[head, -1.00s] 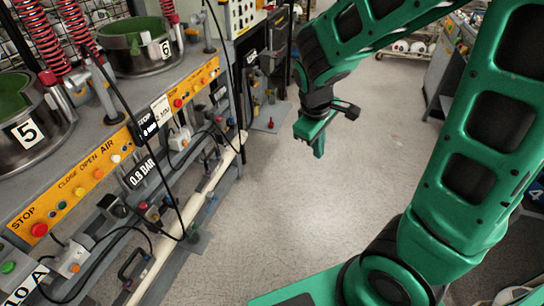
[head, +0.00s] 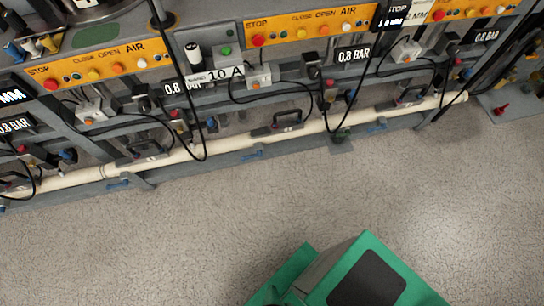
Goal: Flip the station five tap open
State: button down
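The number plate of station five is out of view now. The middle orange panel (head: 312,25) matches the one under the "5" plate earlier, with a "0.8 BAR" sign (head: 352,54) at its right. Below it, a white pipe (head: 350,120) runs along the bench with a dark handle (head: 277,121) over it. Small blue levers show low on the rail, one left of centre (head: 251,154) and one further right (head: 377,126). Which one is station five's tap, and whether it is open, I cannot tell. My gripper is not in view; only green parts of my body show at the bottom.
Similar panels stand on the left (head: 100,62) and right (head: 480,8). Black hoses (head: 203,130) hang in front of the bench and pipe. The grey floor (head: 200,235) between me and the bench is clear.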

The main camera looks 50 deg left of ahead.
aim_at(260, 154)
jog(key=z, duration=0.7)
jog(key=i, duration=0.75)
jog(key=u, duration=2.2)
